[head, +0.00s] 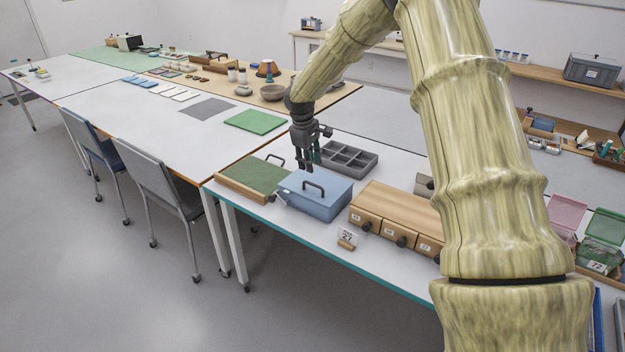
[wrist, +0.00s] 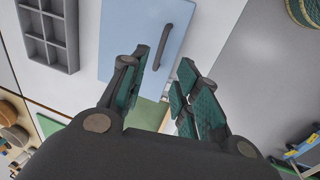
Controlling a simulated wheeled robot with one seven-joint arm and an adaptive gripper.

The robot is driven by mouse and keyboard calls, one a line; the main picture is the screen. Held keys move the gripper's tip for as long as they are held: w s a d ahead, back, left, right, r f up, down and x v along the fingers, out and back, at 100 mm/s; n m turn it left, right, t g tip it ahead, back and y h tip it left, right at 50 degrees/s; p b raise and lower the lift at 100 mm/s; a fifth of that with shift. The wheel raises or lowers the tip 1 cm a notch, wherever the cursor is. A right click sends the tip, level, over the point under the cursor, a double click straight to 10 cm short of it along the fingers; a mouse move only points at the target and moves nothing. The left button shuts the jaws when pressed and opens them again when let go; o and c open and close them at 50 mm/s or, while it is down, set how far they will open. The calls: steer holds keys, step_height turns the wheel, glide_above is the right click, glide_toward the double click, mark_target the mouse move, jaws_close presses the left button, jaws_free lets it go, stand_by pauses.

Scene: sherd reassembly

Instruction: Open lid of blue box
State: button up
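The blue box (head: 318,199) stands on the near table with its lid (head: 313,184) closed. A dark arched handle (head: 314,188) sits on top of the lid. In the wrist view the blue lid (wrist: 128,40) and its dark handle (wrist: 176,34) lie just beyond the fingers. My gripper (head: 306,168) points down above the back part of the box. In the wrist view my gripper (wrist: 163,88) is open, with teal finger pads apart and nothing between them. The fingers look apart from the handle.
A grey compartment tray (head: 347,158) stands behind the box. A green-topped tray (head: 254,176) with a handle is close on the left.

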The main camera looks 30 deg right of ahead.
mark_target(313, 184)
steer(key=f, duration=0.3)
steer(key=d+f+p, duration=0.1)
steer(key=f, duration=0.5)
steer(key=shift+w+d+p, duration=0.3)
steer(key=shift+w, duration=0.05)
steer(key=shift+c, duration=0.3)
jaws_close()
